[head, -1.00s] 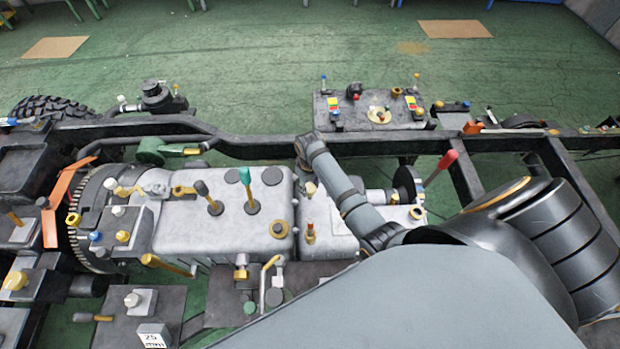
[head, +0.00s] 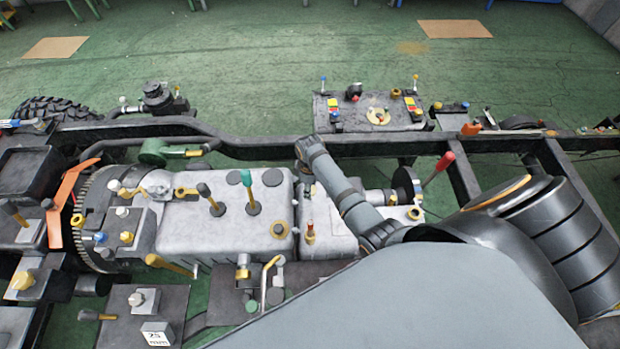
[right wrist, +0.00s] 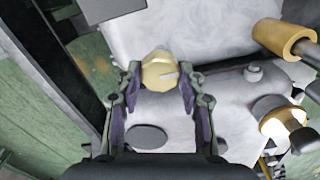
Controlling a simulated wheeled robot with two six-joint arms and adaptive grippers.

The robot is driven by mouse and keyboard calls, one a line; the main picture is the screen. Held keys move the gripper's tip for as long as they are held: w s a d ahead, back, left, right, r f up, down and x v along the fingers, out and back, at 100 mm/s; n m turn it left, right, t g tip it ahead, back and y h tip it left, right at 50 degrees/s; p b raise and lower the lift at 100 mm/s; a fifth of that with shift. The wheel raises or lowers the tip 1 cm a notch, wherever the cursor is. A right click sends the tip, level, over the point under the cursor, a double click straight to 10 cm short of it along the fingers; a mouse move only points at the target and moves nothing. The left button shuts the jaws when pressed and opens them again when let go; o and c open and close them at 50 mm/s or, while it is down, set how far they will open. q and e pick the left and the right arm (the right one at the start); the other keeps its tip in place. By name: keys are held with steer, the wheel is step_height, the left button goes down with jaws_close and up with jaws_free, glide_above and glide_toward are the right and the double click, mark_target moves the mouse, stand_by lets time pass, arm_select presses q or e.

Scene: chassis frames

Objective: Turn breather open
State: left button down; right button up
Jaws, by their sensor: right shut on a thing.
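In the right wrist view a pale brass, faceted cap (right wrist: 160,74), which I take to be the breather, stands at the edge of a grey housing. The fingertips of my right gripper (right wrist: 161,76) are on either side of it and shut on it. A light mark runs across its top. In the head view my right arm (head: 345,195) reaches in over the grey gearbox casing (head: 325,222). The gripper and cap are mostly hidden there behind my wrist. My left gripper is not in view.
A red-tipped lever (head: 438,170) stands right of the arm. Green-tipped (head: 248,185) and dark-tipped (head: 208,195) levers rise from the casing on the left. The black frame rail (head: 260,148) runs behind. A brass fitting (right wrist: 283,38) lies at right in the wrist view.

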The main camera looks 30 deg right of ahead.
stand_by(0.4)
steer(key=o, duration=1.2)
step_height(320, 180, up, 12)
steer(key=shift+f, duration=0.1)
